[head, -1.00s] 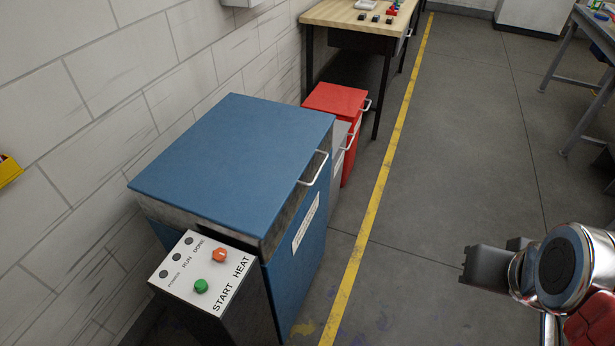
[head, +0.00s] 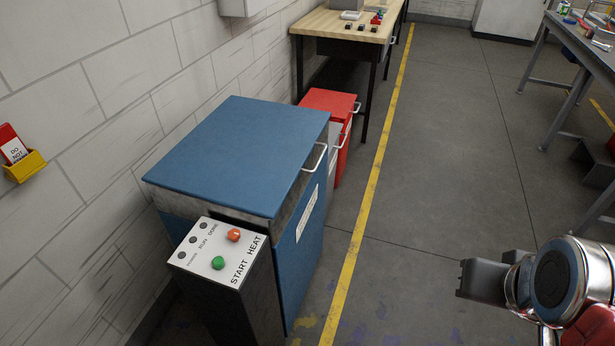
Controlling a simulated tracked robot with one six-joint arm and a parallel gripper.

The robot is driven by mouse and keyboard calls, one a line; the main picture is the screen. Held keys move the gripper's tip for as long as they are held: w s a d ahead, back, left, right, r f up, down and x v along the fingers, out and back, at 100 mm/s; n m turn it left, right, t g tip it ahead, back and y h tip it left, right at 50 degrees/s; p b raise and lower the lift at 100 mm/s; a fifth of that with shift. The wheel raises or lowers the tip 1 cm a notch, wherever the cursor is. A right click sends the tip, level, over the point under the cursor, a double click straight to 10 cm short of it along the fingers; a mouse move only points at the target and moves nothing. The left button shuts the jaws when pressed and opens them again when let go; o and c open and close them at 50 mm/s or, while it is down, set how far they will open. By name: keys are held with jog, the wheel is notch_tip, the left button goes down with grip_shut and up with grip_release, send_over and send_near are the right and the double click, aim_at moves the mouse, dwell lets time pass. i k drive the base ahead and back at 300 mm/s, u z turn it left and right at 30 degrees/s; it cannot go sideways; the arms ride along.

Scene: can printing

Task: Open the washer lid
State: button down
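The washer (head: 306,245) is a blue cabinet against the left wall. Its flat blue lid (head: 240,150) lies shut on top. A white bar handle (head: 315,158) sticks out at the lid's right edge. A control box (head: 217,254) with a green button, an orange knob and the words START and HEAT stands at its near side. My gripper (head: 470,278) is at the lower right, over the floor, well apart from the washer. Its fingers are seen from the side, so their opening does not show.
A red-topped cabinet (head: 328,102) stands just behind the washer. A wooden-topped bench (head: 345,24) is farther back, and a grey table (head: 582,55) is at the right. A yellow holder (head: 25,167) hangs on the wall.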

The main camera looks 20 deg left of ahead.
aim_at(247, 155)
jog(key=k, duration=0.85)
jog(key=u, duration=0.75)
jog(key=i, duration=1)
jog(key=u, duration=1)
